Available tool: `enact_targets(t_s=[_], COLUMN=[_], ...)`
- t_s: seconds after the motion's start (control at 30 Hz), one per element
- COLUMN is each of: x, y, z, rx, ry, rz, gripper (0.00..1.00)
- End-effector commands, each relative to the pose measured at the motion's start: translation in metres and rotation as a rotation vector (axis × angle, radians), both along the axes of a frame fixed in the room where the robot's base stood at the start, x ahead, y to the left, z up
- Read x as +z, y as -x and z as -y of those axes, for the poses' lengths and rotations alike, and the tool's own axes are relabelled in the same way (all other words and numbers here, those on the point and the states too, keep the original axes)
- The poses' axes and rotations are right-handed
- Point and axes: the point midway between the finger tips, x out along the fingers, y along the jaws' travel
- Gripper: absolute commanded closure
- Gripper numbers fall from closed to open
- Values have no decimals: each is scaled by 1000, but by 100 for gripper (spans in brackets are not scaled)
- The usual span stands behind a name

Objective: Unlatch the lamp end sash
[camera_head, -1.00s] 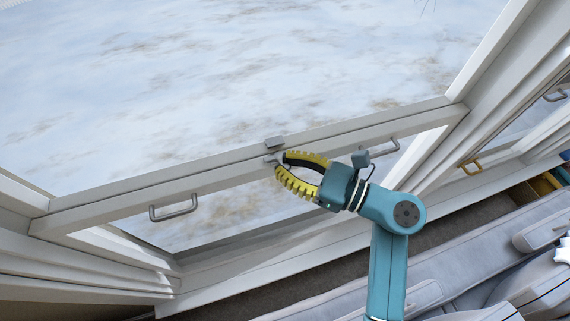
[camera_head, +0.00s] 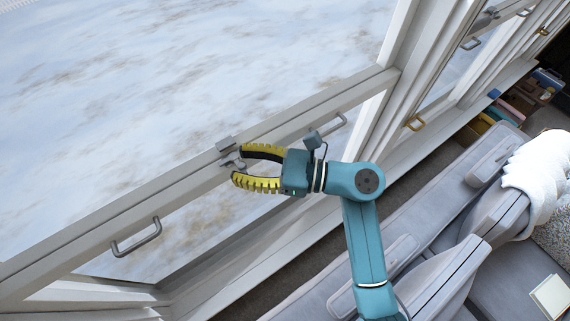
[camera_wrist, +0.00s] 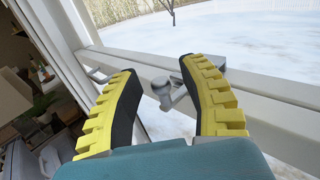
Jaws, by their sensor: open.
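The window sash (camera_head: 190,178) has a white rail with a small grey latch (camera_head: 232,163) at its middle. The latch also shows in the wrist view as a round knob with a short lever (camera_wrist: 163,88). My gripper (camera_head: 236,166), with yellow ribbed fingers, is open at the latch. In the wrist view my gripper's fingers (camera_wrist: 160,72) stand on either side of the latch knob, with visible gaps. I cannot tell whether a finger touches the lever. A grey block (camera_head: 227,144) sits on the frame just above the latch.
Grey bar handles are on the sash rail, one at left (camera_head: 137,238) and one behind my wrist (camera_head: 328,128). A grey sofa (camera_head: 400,245) fills the lower right. Books (camera_head: 528,92) lie beyond it. Snowy ground shows outside.

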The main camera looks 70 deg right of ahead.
Motion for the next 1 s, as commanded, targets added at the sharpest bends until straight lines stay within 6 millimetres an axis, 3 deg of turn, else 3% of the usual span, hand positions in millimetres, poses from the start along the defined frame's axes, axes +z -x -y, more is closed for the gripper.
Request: enact_targets(t_s=[0.4,0.5,1.0], x=[1,0,1], y=[93,107,115], z=[13,14,14], rx=[-7,-4,0], ry=[1,1,2], rz=[1,0,1], gripper=[58,58,58])
